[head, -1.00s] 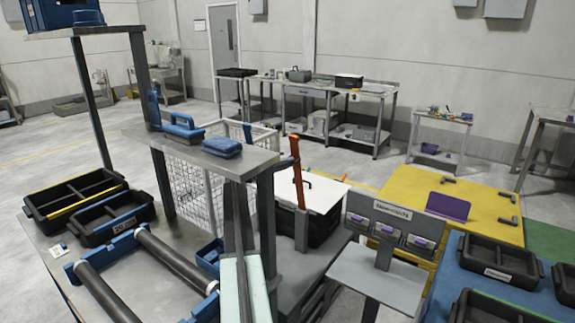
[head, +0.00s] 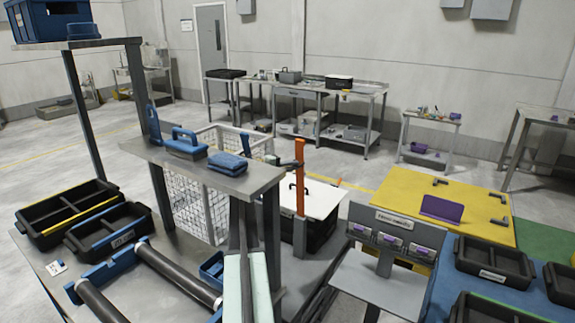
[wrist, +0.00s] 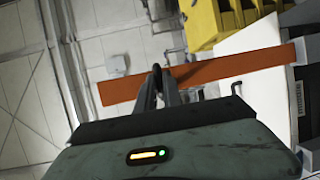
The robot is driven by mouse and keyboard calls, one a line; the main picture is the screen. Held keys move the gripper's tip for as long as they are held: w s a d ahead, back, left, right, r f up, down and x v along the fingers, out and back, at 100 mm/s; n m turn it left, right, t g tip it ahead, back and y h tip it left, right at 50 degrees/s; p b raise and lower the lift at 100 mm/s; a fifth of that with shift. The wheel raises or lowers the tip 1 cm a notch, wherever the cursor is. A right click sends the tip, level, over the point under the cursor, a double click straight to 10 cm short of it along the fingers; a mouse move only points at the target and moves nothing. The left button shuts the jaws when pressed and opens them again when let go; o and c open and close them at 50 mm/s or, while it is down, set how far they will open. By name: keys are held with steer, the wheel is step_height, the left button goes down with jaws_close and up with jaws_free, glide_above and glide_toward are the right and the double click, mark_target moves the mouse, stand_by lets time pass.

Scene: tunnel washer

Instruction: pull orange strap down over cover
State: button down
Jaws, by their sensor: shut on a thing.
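The orange strap (head: 300,178) stands upright in the head view, its lower end in a grey post beside the white cover (head: 322,200). The cover has a dark handle and lies on a black box. My gripper (head: 294,164) is at the strap's upper part, from the left. In the wrist view the strap (wrist: 230,66) runs across the picture, and my gripper (wrist: 160,88) is shut on it. The cover also shows at the right of the wrist view (wrist: 262,85). Part of the box is hidden behind the post and nearer stands.
A steel shelf (head: 262,178) with blue brushes stands left of the strap. A white wire basket (head: 185,205) is behind it. A grey stand (head: 375,285) with purple-marked parts is in front right. A yellow table (head: 470,200) is at the right.

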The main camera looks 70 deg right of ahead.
steer(key=c, duration=1.5)
jaws_free()
steer(key=shift+w, duration=0.1)
steer(key=f+v, duration=0.1)
steer(key=v, duration=0.6)
steer(key=shift+w+a+r+p, duration=0.15)
steer(key=shift+a+r+p, duration=0.2)
steer(key=shift+r+p, duration=0.15)
